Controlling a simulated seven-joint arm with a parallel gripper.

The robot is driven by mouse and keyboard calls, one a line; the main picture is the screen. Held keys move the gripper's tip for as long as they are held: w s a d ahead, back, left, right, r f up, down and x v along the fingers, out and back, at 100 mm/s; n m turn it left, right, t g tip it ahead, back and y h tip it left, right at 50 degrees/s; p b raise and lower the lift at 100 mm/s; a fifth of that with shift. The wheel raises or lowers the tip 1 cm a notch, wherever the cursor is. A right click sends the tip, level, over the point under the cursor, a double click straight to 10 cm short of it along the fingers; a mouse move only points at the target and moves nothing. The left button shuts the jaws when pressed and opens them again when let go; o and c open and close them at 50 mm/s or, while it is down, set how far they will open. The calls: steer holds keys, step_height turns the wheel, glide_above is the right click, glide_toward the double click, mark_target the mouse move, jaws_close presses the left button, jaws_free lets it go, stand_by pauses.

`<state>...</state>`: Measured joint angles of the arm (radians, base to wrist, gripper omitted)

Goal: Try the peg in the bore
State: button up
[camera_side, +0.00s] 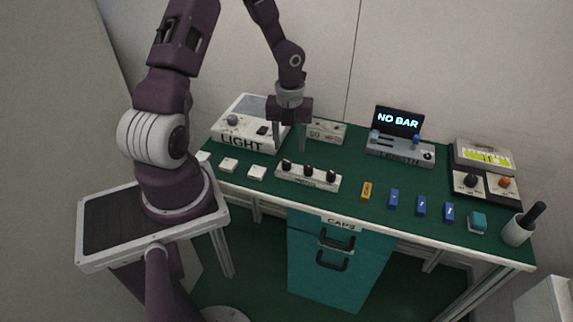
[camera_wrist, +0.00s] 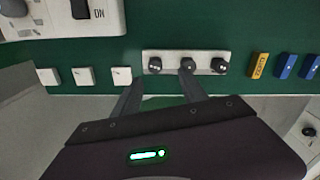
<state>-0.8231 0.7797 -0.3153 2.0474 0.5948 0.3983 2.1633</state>
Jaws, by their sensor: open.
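My gripper (camera_side: 289,144) is open with nothing between its fingers, pointing down over the bench behind the white strip. In the wrist view its fingers (camera_wrist: 161,80) show in front of the strip, the right tip overlapping the middle black piece. The white strip (camera_side: 296,175) holds three upright black round-topped pieces (camera_side: 308,169); it also shows in the wrist view (camera_wrist: 203,56). I cannot tell whether one of these is the peg. A small pale box (camera_side: 327,131) marked "GO" stands behind, partly hidden by my gripper. I cannot make out a bore.
A "LIGHT" box (camera_side: 245,125) stands at left, with several white squares (camera_side: 229,165) before it. A display (camera_side: 398,121) reads "NO BAR".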

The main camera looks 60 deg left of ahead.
mark_target(286, 161)
steer(key=f, duration=0.4)
steer(key=a+f, duration=0.1)
steer(key=f, duration=0.2)
steer(key=shift+s, duration=0.25)
jaws_close()
